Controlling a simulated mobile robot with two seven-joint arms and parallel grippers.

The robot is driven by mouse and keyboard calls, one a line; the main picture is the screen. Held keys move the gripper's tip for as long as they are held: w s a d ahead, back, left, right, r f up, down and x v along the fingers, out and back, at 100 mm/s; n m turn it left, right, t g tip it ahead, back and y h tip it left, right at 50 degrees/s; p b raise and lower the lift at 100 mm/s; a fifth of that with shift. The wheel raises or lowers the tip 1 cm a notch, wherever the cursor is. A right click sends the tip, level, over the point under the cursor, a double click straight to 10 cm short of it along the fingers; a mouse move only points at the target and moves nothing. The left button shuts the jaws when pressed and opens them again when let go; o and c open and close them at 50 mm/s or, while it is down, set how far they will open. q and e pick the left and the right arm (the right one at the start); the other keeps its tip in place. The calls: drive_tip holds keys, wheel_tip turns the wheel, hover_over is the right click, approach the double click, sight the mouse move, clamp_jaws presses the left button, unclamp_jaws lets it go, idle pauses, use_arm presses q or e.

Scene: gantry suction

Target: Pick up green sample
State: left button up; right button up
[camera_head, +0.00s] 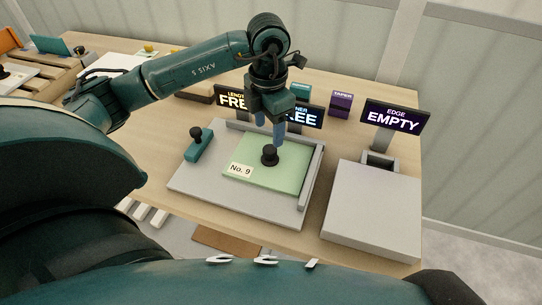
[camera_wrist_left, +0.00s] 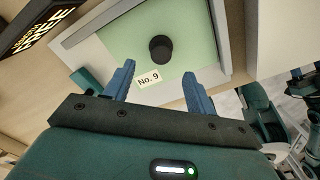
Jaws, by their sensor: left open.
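The green sample (camera_head: 268,165) is a flat pale green plate with a black knob (camera_head: 269,154) on top and a "No. 9" label. It lies on a grey fixture (camera_head: 205,190) with raised rails. My left gripper (camera_head: 268,137) is open, its blue fingers pointing down above the plate near the knob. In the left wrist view, the green sample (camera_wrist_left: 180,30) and its black knob (camera_wrist_left: 160,49) lie beyond the fingertips of my left gripper (camera_wrist_left: 160,80), with nothing between the fingers but the view of the label. My right gripper is not seen.
A teal block with a black knob (camera_head: 199,145) sits at the fixture's left. A grey box stand (camera_head: 372,210) with an "EDGE EMPTY" sign (camera_head: 394,117) stands at the right. Two "FREE" signs stand behind the fixture, partly hidden by my arm. A purple box (camera_head: 340,104) is at the back.

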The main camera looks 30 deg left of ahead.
sight(269, 149)
use_arm(q)
wheel_tip(269, 149, down, 2)
drive_tip(key=shift+f+p, duration=0.35)
drive_tip(key=shift+f, duration=0.25)
wheel_tip(269, 149, down, 4)
drive_tip(key=shift+s+r+p, duration=0.1)
drive_tip(key=shift+r+p, duration=0.05)
drive_tip(key=shift+p, duration=0.25)
drive_tip(key=shift+f, duration=0.25)
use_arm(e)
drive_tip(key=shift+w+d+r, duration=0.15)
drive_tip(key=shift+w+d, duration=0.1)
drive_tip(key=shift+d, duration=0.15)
use_arm(q)
drive_tip(key=shift+c, duration=0.4)
